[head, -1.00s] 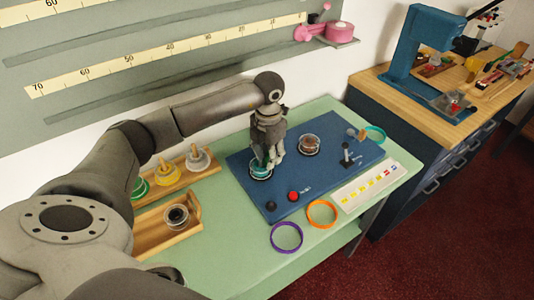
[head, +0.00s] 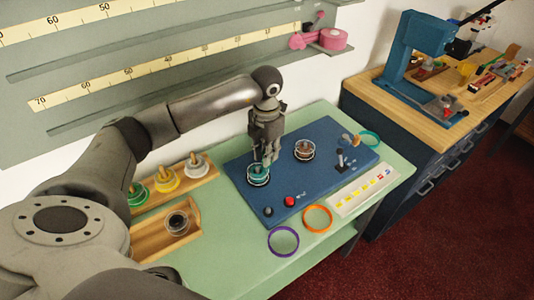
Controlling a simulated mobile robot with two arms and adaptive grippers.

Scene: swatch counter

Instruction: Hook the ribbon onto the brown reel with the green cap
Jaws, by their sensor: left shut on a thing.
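A teal reel (head: 258,177) stands on the blue board (head: 239,173), at its left part. The brown reel (head: 304,150) stands on the same board, to the right and farther back; I cannot make out a green cap on it. My left gripper (head: 268,161) is just above the teal reel, fingers pointing down and close together. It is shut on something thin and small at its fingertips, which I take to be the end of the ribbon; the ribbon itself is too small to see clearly. The gripper is apart from the brown reel. My right gripper is not in view.
A red button (head: 290,201), a black knob (head: 267,211) and a small lever (head: 339,160) stand on the board. Purple (head: 283,241) and orange (head: 317,219) rings lie in front. Wooden trays with green, yellow and pale spools are at left.

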